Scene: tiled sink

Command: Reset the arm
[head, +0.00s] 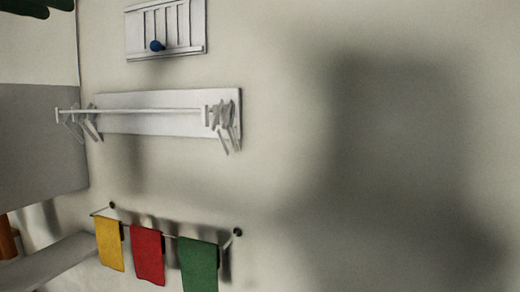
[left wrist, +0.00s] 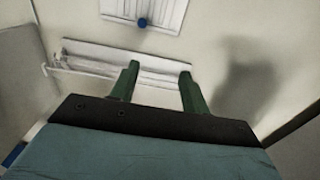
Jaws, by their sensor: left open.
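My left gripper (head: 62,9) shows only in part at the top left corner of the head view, as dark green fingers. In the left wrist view my left gripper (left wrist: 159,69) has its two green fingers apart, with nothing between them. It points toward the wall, where a white rack shows behind the fingers. The fingers do not appear to hold anything. My right gripper is in neither view.
A white wall rack (head: 165,124) has a bar and hanging clips. Above it is a slatted white panel (head: 183,25) with a blue knob (head: 157,45). Below hang yellow (head: 109,244), red (head: 147,254) and green (head: 198,265) cloths. The right wall is bare, with a shadow.

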